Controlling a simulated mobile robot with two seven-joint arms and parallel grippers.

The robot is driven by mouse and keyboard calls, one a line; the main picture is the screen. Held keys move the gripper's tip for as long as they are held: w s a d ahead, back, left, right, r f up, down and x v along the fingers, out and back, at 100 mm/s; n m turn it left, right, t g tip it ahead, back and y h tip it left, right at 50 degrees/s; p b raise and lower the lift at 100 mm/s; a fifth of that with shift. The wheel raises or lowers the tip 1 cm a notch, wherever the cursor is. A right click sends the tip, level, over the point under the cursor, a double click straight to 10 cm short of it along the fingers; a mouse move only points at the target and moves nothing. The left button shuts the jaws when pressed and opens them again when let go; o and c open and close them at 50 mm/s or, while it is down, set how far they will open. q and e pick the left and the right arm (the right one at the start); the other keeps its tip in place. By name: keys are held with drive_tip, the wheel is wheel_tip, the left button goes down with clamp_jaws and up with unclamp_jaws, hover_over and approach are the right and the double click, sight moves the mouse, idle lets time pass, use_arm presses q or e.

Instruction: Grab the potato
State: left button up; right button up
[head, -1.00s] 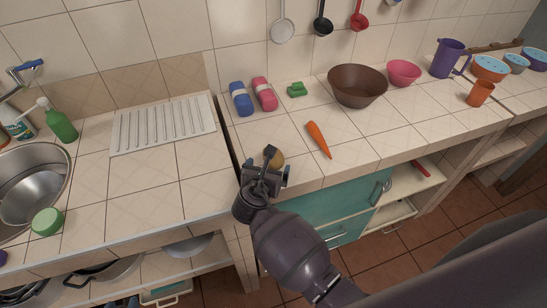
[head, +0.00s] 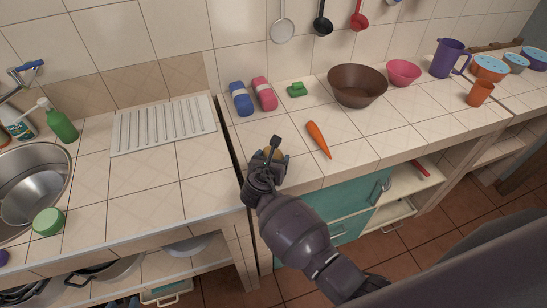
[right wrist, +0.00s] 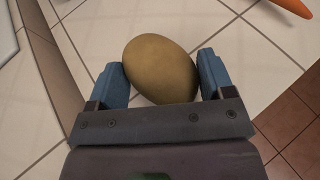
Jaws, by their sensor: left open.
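The potato (right wrist: 160,70) is a brown-yellow oval on the tiled counter. In the head view the potato (head: 276,153) shows only in part, near the counter's front edge, mostly hidden by my right gripper (head: 268,156). In the right wrist view the blue fingers of my right gripper (right wrist: 163,80) stand on either side of the potato, very close to its sides. I cannot tell whether they press on it. My left gripper is not in view.
An orange carrot (head: 319,140) lies to the right of the potato. A blue packet (head: 241,99), a pink packet (head: 264,94) and a brown bowl (head: 357,88) stand further back. A gap (head: 233,160) between counters runs just left of my gripper.

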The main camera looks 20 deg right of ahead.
drive_tip(key=shift+c, duration=1)
drive_tip(key=shift+r, duration=0.15)
